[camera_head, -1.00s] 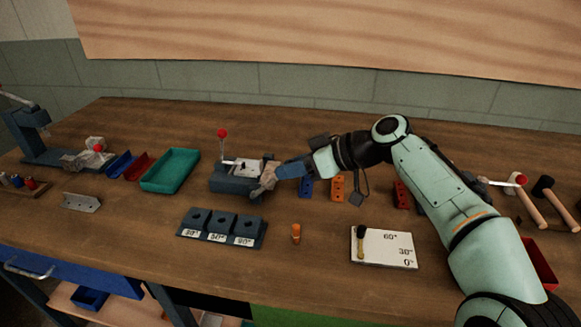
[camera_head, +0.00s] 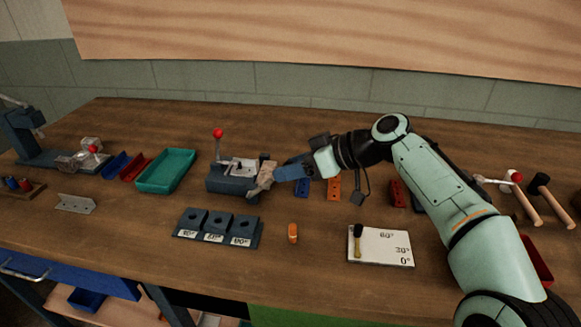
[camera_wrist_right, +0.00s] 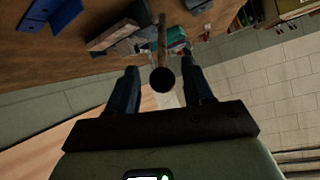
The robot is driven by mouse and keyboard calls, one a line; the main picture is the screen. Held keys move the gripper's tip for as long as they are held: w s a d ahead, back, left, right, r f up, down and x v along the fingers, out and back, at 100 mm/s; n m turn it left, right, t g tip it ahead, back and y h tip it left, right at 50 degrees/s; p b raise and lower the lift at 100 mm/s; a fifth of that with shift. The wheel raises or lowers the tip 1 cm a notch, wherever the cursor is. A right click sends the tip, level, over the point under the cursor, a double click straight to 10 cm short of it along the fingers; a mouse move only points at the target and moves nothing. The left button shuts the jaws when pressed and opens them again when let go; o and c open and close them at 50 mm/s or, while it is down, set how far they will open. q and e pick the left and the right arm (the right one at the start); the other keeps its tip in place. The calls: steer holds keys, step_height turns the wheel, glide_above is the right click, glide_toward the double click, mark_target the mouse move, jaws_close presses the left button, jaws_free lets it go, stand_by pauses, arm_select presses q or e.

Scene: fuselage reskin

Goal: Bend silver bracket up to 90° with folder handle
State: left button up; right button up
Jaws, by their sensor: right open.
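The folder (camera_head: 230,185) is a dark blue-grey block at mid-table, with a pale silver plate (camera_head: 240,167) on top. Its handle (camera_head: 218,134) stands up with a red ball end. My right gripper (camera_head: 265,174) is at the folder's right side, below the ball's height. In the right wrist view its fingers (camera_wrist_right: 162,76) are apart, with a rod with a dark round end (camera_wrist_right: 162,79) showing between them. I cannot tell whether they touch it. A separate silver angle bracket with holes (camera_head: 75,204) lies at the far left. My left gripper is out of view.
A teal tray (camera_head: 165,171) stands left of the folder. An angle-marked block (camera_head: 217,228), an orange peg (camera_head: 293,233) and a white angle card (camera_head: 381,246) lie in front. Blue (camera_head: 303,188) and orange (camera_head: 334,188) brackets lie right of the folder, near my wrist.

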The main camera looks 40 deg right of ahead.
arm_select(q)
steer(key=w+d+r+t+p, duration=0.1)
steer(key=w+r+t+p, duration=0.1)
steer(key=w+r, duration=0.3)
steer(key=shift+p, duration=0.35)
arm_select(e)
steer(key=v, duration=1.2)
steer(key=shift+s+d, duration=0.25)
steer(key=shift+s, duration=0.05)
steer(key=shift+r, duration=0.1)
